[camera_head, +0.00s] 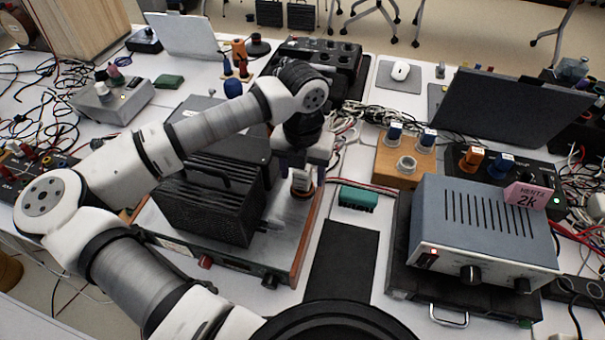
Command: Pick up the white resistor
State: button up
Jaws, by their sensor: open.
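A black finned block (210,200) with a handle stands close left of my gripper. A green block (358,198) and cables lie to the right. A grey-blue amplifier (480,235) and a wooden block (392,172) with knobs stand farther right.

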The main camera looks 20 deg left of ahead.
jog(key=shift+c, duration=0.5)
jog(key=c, duration=1)
jog(key=shift+r, duration=0.15)
notch_tip(320, 180, up, 20)
jog(key=b, duration=0.3)
